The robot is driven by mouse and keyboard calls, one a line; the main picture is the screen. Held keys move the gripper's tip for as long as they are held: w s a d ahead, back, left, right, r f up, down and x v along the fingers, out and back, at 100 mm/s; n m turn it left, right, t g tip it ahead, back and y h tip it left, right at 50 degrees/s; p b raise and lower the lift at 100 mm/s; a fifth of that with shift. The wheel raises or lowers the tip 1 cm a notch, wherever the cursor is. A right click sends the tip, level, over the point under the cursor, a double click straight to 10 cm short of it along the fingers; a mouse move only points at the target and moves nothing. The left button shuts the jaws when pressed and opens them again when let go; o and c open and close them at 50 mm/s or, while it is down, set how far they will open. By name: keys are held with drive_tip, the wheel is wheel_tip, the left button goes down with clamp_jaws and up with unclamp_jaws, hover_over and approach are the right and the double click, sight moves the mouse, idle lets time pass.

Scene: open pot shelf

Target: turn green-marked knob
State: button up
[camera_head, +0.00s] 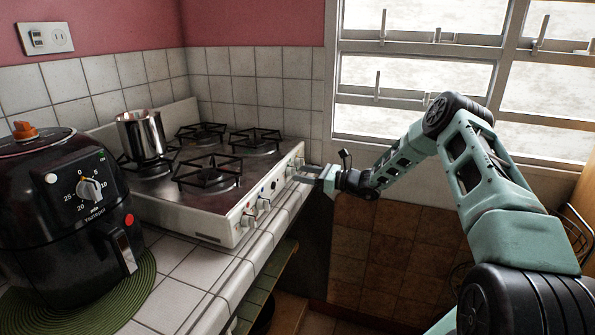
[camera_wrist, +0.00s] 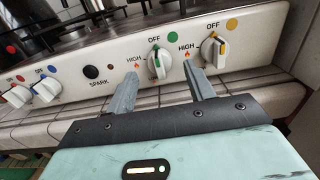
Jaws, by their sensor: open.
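The green-marked knob (camera_wrist: 157,64) is white with a green stripe and sits on the stove's front panel beneath a green dot and the word OFF. Its stripe is close to upright. My gripper (camera_wrist: 160,72) is open, with one finger on each side of this knob in the wrist view. The right finger reaches into the gap between the green and yellow-marked knobs. No clear contact shows. In the head view my gripper (camera_head: 311,174) is at the right part of the stove front, and the knob there is small and partly hard to make out.
The yellow-marked knob (camera_wrist: 214,50) is close on the right. A black spark button (camera_wrist: 90,72), a blue-marked knob (camera_wrist: 47,89) and a red-marked knob (camera_wrist: 17,96) are to the left. A metal pot (camera_head: 141,135) stands on the stove (camera_head: 190,208). A black air fryer (camera_head: 70,220) is at left.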

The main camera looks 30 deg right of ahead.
sight(292, 171)
drive_tip(key=shift+x, duration=1.4)
drive_tip(key=c, duration=1)
drive_tip(key=shift+o, duration=0.2)
drive_tip(key=shift+f+n+b, duration=0.35)
drive_tip(key=shift+n+b, duration=0.45)
drive_tip(key=shift+b, duration=0.35)
drive_tip(key=shift+r+n+b, duration=0.1)
drive_tip(key=shift+n+b, duration=0.6)
drive_tip(key=shift+b, duration=0.05)
drive_tip(key=shift+r+n, duration=0.15)
drive_tip(key=shift+n, duration=0.15)
drive_tip(key=o, duration=1)
drive_tip(key=shift+c, duration=0.2)
